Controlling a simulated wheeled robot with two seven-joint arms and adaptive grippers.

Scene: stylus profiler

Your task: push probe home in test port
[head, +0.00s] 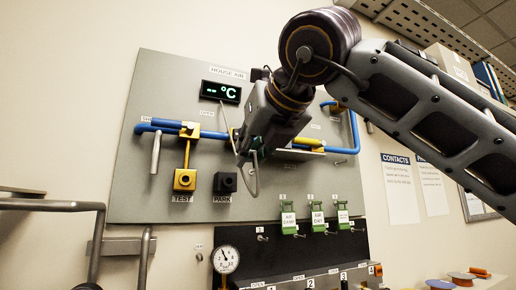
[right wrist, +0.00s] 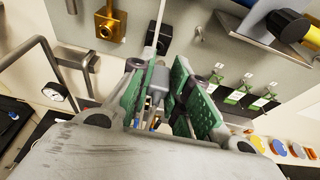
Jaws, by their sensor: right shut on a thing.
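The brass test port (head: 185,180), labelled TEST, is on the grey wall panel, below a yellow stem from the blue pipe. It also shows at the upper left of the right wrist view (right wrist: 108,28). The black park port (head: 225,182) sits just right of it. My right gripper (head: 250,158) is in front of the panel, up and right of the park port. In the right wrist view its green pads are shut on the grey probe (right wrist: 157,88). A thin pale line runs upward from the probe there. The probe's tip is hard to make out. My left gripper is out of view.
The display (head: 220,91) reads "-- °C". A metal lever (head: 155,153) hangs from the blue pipe (head: 150,128) at left. Green tags (head: 288,218) hang below the ports to the right. A pressure gauge (head: 226,259) stands lower down, and grey bars (head: 50,205) cross the lower left.

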